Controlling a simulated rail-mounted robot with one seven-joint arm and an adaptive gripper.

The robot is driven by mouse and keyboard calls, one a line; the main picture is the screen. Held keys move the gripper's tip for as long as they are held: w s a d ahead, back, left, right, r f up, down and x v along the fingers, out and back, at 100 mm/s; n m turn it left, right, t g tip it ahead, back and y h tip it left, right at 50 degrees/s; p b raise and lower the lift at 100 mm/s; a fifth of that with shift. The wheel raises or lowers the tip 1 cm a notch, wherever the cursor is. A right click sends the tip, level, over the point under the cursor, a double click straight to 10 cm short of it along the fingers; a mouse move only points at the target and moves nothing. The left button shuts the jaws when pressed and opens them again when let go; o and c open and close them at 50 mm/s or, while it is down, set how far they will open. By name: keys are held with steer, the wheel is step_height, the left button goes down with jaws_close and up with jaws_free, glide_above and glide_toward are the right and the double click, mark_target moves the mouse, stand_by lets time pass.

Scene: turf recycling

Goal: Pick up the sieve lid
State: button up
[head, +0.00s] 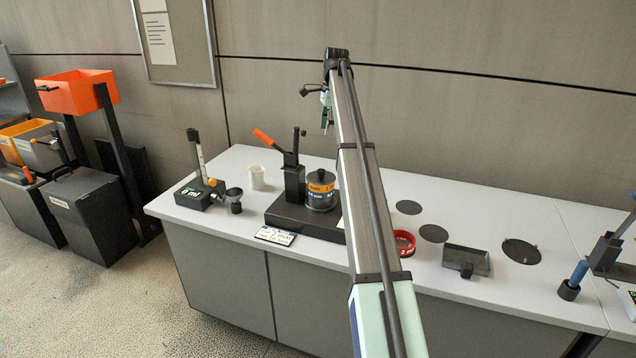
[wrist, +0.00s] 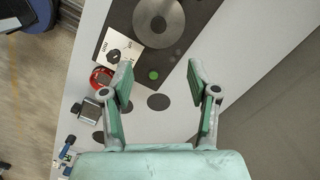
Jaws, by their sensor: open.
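The sieve lid (head: 321,177) is a grey disc with a dark knob, on top of a metal sieve stack (head: 320,198) with orange and blue labels. The stack stands on a black base (head: 290,217) on the white bench. In the wrist view the lid (wrist: 148,32) shows from above at the top edge, partly cut off. My gripper (wrist: 160,75) is open and empty, with green finger pads apart, and the lid lies beyond its fingertips in the picture. In the head view my gripper (head: 326,112) is small, above the bench, apart from the lid.
A post with an orange handle (head: 264,136) stands left of the stack. A white cup (head: 257,178) and a dispenser (head: 200,192) are farther left. A red ring (head: 405,243), dark discs (head: 433,233) and a grey scoop (head: 466,260) lie to the right.

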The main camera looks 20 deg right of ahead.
steer(key=p, duration=0.3)
glide_above(321, 170)
steer(key=f, duration=1.1)
steer(key=shift+w+d+f, duration=0.15)
steer(key=shift+d+f, duration=0.1)
steer(key=shift+d, duration=0.15)
steer(key=shift+a+f+p, duration=0.2)
steer(key=shift+f+p, duration=0.2)
steer(key=shift+f, duration=0.95)
steer(key=shift+a+f+p, duration=0.15)
steer(key=shift+f+p, duration=0.25)
steer(key=shift+f, duration=0.9)
jaws_close()
